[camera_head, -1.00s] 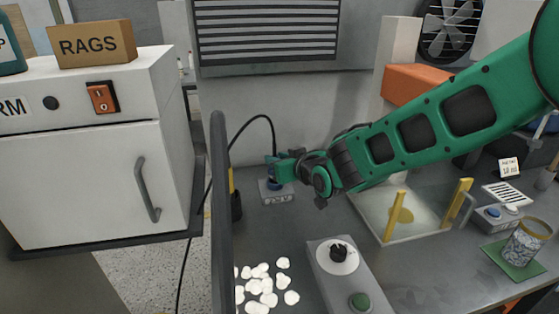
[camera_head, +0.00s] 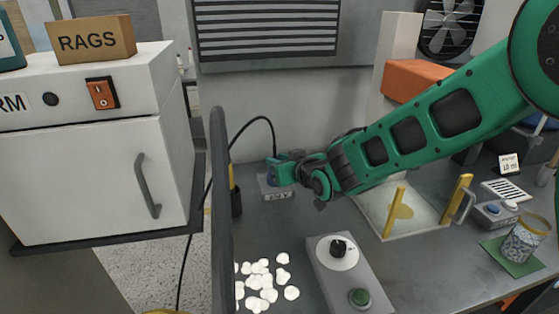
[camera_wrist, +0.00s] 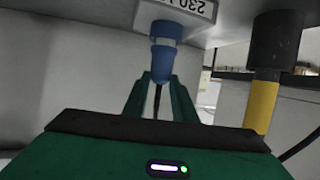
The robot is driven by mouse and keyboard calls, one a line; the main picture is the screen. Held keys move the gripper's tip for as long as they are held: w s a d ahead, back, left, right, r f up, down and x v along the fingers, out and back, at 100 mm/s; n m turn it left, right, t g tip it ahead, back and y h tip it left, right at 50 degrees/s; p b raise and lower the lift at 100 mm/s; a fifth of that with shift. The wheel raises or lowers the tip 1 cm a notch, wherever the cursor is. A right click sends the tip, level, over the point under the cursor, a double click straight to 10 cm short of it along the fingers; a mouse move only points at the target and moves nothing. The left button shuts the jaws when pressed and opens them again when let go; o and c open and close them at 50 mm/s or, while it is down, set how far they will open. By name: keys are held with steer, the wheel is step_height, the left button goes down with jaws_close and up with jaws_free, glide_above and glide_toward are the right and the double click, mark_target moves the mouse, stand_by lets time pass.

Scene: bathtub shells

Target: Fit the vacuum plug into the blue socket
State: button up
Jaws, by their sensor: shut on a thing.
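My gripper (camera_head: 272,173) is at the grey socket box (camera_head: 277,194) on the bench, seen in the head view. In the wrist view, my gripper (camera_wrist: 161,80) is shut on the dark blue vacuum plug (camera_wrist: 162,62), with a black cable trailing from it. How deep the plug sits in the socket I cannot tell. In the head view, my gripper mostly hides the plug and socket.
A dark upright rail (camera_head: 219,210) stands left of the socket box, with a black and yellow post (camera_head: 235,195) beside it. The black cable (camera_head: 258,119) arches over there. Yellow posts (camera_head: 395,213) stand to the right.

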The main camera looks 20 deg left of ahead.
steer(key=shift+f, duration=0.5)
steer(key=o, duration=1.2)
steer(key=shift+c, duration=0.2)
steer(key=shift+d, duration=0.1)
steer(key=v, duration=1)
steer(key=shift+s+d, duration=0.15)
steer(key=shift+d, duration=0.15)
steer(key=shift+r, duration=0.1)
